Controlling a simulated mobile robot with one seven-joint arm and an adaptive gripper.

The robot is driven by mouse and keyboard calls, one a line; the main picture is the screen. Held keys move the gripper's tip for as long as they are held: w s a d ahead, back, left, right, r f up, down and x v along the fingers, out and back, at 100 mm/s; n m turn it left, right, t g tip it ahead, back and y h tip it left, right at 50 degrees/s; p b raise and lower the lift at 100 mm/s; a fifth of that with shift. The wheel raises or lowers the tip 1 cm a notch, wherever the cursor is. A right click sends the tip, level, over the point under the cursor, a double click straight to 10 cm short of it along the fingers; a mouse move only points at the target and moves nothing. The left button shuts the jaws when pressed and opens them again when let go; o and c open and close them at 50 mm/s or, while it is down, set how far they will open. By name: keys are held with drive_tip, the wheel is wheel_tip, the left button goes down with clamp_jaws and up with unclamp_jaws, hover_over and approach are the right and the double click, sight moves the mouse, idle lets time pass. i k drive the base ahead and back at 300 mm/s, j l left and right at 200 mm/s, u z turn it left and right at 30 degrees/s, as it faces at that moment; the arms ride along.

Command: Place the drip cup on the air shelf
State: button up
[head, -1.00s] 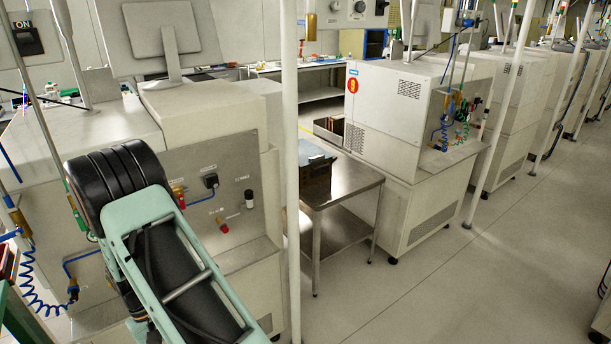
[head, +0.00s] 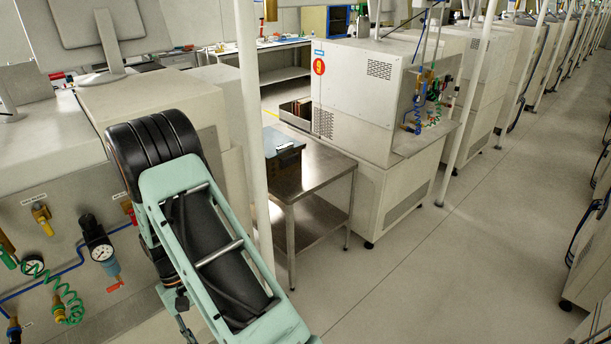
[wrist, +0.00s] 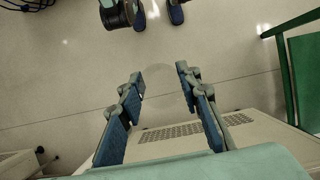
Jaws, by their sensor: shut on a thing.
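My gripper (wrist: 160,76) shows in the wrist view with its blue-padded fingers apart, on either side of a faint, see-through round thing. This clear thing looks like the drip cup (wrist: 166,92); its outline is hard to make out against the floor. My gripper is shut on it. In the head view my arm shows at lower left, but the gripper and cup do not. A ledge (head: 440,148) with air fittings and coiled hoses above it juts from the machine marked 9. I cannot tell whether it is the air shelf.
A steel table (head: 320,172) with a dark blue-topped box (head: 283,153) stands behind a white pole (head: 249,120). A near panel with a gauge (head: 101,252) is left of my arm. Open floor (head: 410,270) lies right. The wrist view shows blue shoes (wrist: 176,13) and a green frame (wrist: 304,75).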

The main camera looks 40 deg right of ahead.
sight(132, 303)
drive_tip(key=i+l+z, duration=0.1)
drive_tip(key=l+z, duration=0.15)
drive_tip(key=z, duration=0.2)
drive_tip(key=i+l+z, duration=0.15)
drive_tip(key=z, duration=0.3)
drive_tip(key=i+l+z, duration=0.2)
drive_tip(key=z, duration=0.25)
drive_tip(key=i+z, duration=0.15)
drive_tip(key=z, duration=0.3)
drive_tip(key=i+l+z, duration=0.2)
drive_tip(key=z, duration=0.25)
drive_tip(key=i+z, duration=0.45)
drive_tip(key=i+l+u, duration=0.15)
drive_tip(key=i, duration=0.25)
drive_tip(key=i+u, duration=0.15)
drive_tip(key=i, duration=0.25)
drive_tip(key=i+u, duration=0.15)
drive_tip(key=u, duration=0.2)
drive_tip(key=i+u, duration=0.15)
drive_tip(key=u, duration=0.15)
drive_tip(key=i+l+u, duration=0.1)
drive_tip(key=u, duration=0.25)
drive_tip(key=i+l+u, duration=0.1)
drive_tip(key=u, duration=0.4)
drive_tip(key=i+l+u, duration=0.2)
drive_tip(key=u, duration=0.25)
drive_tip(key=i+l+u, duration=0.2)
drive_tip(key=i, duration=0.25)
drive_tip(key=i+u, duration=0.25)
drive_tip(key=i, duration=0.2)
